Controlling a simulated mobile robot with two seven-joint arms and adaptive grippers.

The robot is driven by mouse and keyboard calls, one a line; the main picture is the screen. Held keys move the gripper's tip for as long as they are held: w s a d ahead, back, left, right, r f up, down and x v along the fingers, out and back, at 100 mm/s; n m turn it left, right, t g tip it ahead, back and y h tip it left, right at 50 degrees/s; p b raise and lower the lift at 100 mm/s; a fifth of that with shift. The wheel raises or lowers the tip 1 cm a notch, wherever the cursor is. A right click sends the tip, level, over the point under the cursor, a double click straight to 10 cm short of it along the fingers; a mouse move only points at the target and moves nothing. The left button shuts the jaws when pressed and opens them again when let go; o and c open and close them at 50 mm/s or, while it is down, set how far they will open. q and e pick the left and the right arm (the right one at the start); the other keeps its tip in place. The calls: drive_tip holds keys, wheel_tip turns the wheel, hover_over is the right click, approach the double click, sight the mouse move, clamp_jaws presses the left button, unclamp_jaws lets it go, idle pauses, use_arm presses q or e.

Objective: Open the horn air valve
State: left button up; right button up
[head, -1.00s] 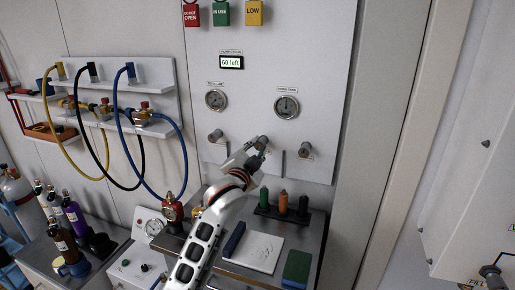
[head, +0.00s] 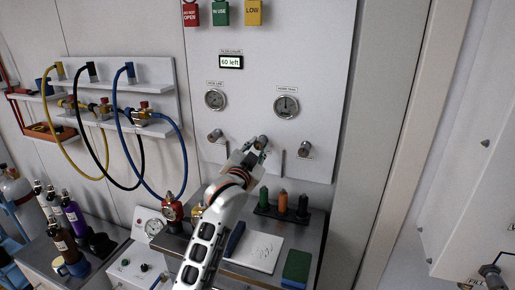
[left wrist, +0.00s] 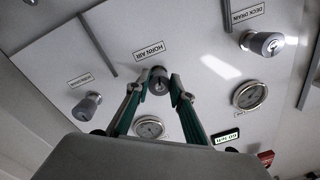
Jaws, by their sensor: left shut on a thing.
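In the left wrist view the knob (left wrist: 158,75) sits between the two green-lined fingers of my left gripper (left wrist: 155,86). In the head view my left gripper (head: 257,148) is at the middle knob (head: 263,140) of the panel, shut on it, and covers part of it. Its turn angle is hard to tell. My right gripper is not in view.
Similar knobs flank it: one at left (head: 215,135) and one at right (head: 304,149). Two gauges, including the right one (head: 286,107), and a "60 left" display (head: 231,62) are above.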

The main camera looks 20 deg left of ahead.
use_arm(q)
drive_tip(key=o, duration=1.1)
drive_tip(key=shift+s, duration=0.1)
drive_tip(key=s, duration=1.1)
drive_tip(key=shift+s, duration=0.4)
drive_tip(key=shift+d, duration=0.1)
drive_tip(key=shift+f, duration=0.15)
